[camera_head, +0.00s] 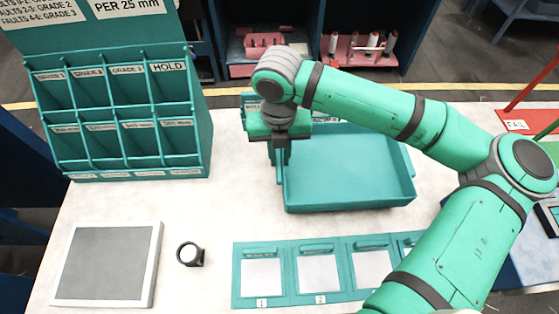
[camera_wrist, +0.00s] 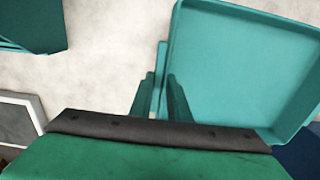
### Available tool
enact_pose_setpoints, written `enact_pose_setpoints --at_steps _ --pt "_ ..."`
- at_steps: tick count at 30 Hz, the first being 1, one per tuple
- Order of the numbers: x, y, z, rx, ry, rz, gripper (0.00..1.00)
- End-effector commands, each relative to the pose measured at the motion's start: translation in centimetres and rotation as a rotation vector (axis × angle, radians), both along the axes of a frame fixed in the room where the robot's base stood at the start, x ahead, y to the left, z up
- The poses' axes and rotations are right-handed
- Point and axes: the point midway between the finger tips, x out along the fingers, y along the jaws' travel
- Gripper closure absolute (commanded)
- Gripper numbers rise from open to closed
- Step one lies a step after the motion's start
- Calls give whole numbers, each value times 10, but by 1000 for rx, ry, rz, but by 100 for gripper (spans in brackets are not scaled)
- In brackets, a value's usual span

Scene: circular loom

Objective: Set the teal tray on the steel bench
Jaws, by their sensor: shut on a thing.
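The teal tray (camera_head: 350,175) is a shallow rectangular open box over the pale worktop, behind the row of numbered panels. It looks empty, and my arm covers part of its far side. My gripper (camera_head: 280,158) is at the tray's left side, pointing down, with its fingers shut on the left wall. In the wrist view the tray (camera_wrist: 235,65) fills the upper right, and my gripper (camera_wrist: 160,90) meets its left edge. I cannot tell whether the tray rests on the worktop or is slightly raised. I cannot make out a steel bench for certain.
A teal sorting rack (camera_head: 125,120) with labelled pockets stands at the left. A grey framed pad (camera_head: 107,265) and a small black round item (camera_head: 190,254) lie in front. Numbered teal panels (camera_head: 318,272) line the front. A red tray (camera_head: 515,122) is at the far right.

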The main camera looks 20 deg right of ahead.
Motion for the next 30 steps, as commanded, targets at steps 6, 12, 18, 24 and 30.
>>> enact_pose_setpoints --at_steps 6,12,18,24,30 --pt "0 1 -28 -1 -1 2 100" --pt "0 -1 -29 -1 -2 -2 100" --pt "0 -2 -32 0 -1 -4 74" --pt "0 -1 -31 0 -1 -2 65" --pt "0 0 -29 -1 -2 0 65"
